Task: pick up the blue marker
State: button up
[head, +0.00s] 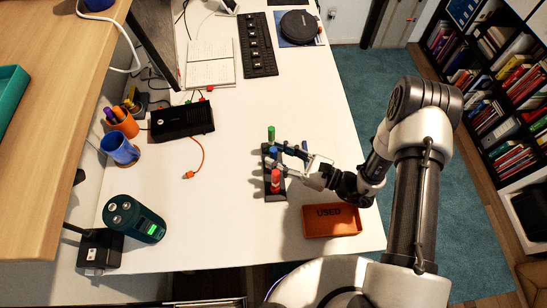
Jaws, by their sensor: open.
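A black marker holder (267,194) stands on the white desk. A green marker (271,133) stands upright at its far end and a red marker (275,179) at its near end. The blue marker (273,152) stands between them, largely hidden by my gripper. My gripper (275,157) reaches in from the right, level, with its fingers apart at the blue marker. One finger is on its far side and one on its near side; I cannot tell whether they touch it.
An orange tray labelled USED (331,233) sits right of the holder, below my wrist. A black box (182,122) with an orange cable, a blue cup (119,148), an orange pen cup (122,124) and a green device (134,218) stand left. The desk between is clear.

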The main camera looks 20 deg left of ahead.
jog(key=shift+a, duration=1)
jog(key=c, duration=0.9)
jog(key=shift+c, duration=0.2)
notch_tip(320, 180, up, 25)
jog(key=p, duration=1)
jog(key=shift+d, duration=0.1)
